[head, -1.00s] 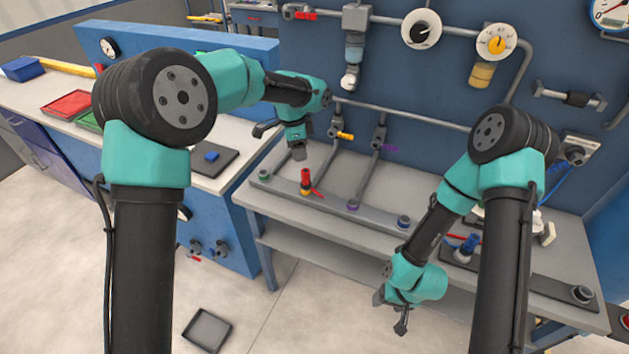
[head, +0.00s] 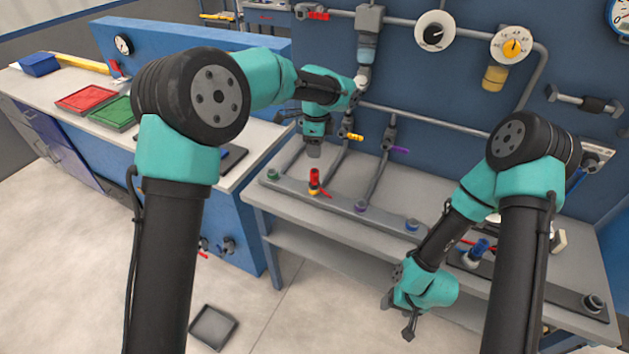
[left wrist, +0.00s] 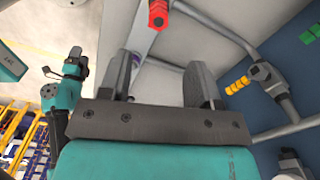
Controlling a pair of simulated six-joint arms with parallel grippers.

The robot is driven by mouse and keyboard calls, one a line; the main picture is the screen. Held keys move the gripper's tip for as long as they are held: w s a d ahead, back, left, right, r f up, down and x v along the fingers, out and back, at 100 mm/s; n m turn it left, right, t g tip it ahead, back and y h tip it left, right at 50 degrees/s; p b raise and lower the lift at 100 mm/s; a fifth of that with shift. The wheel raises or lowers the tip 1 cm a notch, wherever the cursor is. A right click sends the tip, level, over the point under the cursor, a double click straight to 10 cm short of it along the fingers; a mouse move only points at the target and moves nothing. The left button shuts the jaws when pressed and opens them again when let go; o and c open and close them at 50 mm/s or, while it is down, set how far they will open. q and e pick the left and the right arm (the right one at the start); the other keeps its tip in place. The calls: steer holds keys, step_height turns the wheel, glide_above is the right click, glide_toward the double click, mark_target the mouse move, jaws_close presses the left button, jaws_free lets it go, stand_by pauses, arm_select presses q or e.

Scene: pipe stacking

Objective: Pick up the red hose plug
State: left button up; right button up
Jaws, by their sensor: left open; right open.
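The red hose plug (head: 315,177) stands upright in a fitting on the grey manifold bar on the workbench. A small red lever sticks out at its base. My left gripper (head: 313,151) is open just above and behind it in the head view, with a visible gap. In the left wrist view the red plug (left wrist: 158,14) shows at the top edge, beyond the two spread fingers of my left gripper (left wrist: 158,68), with nothing between them. My right gripper (head: 398,318) is open and empty in front of the bench's front edge.
Purple (head: 361,206) and blue (head: 412,225) ports lie along the manifold bar, right of the plug. Pipes with a yellow valve handle (head: 353,137) and a purple one (head: 400,149) rise behind. A blue plug (head: 480,249) stands further right. A grey tray (head: 214,327) lies on the floor.

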mark_target(314, 170)
arm_select(q)
step_height(314, 170, down, 7)
steer(key=shift+f, duration=0.2)
stand_by(0.3)
steer(key=shift+a+f, duration=0.15)
steer(key=shift+f, duration=1.15)
steer(key=shift+a+f, duration=0.15)
steer(key=shift+f, duration=1.15)
jaws_close()
